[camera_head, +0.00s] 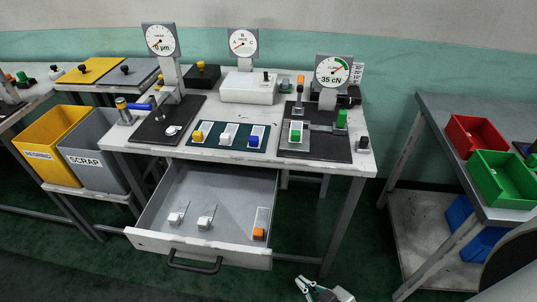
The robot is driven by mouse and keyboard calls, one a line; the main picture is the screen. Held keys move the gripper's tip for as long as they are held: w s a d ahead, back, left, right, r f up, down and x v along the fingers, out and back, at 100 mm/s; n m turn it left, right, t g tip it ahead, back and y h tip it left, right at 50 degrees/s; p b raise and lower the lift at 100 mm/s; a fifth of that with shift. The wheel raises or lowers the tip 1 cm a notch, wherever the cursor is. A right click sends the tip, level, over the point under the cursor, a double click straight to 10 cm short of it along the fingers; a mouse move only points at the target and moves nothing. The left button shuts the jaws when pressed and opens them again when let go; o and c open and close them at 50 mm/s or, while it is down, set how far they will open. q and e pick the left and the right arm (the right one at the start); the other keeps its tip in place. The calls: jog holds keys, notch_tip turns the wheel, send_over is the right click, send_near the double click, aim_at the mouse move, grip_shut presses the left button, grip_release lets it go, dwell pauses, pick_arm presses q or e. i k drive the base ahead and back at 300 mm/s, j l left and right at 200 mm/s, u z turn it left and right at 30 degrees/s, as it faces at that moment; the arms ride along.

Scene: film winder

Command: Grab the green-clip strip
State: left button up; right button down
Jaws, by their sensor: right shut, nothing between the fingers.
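The strip with the green clip (296,132) sits on the black base plate (318,147) at the right of the table, in front of the gauge reading 35 cN. A second green block (341,118) stands on that same device, to the right of the strip. My right gripper (316,287) is at the bottom edge of the view, low in front of the table and well away from the strip. It is shut and empty. My left gripper is not in view.
A dark mat (213,147) holds strips with yellow, white and blue clips. The open drawer (150,240) juts forward, holding two white pieces and an orange-clip strip (260,224). Red (474,134) and green bins (502,178) stand on the right table. Yellow and grey SCRAP bins stand left.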

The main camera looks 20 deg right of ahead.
aim_at(295, 135)
jog(key=k+l+z, duration=0.1)
jog(key=l+z, duration=0.75)
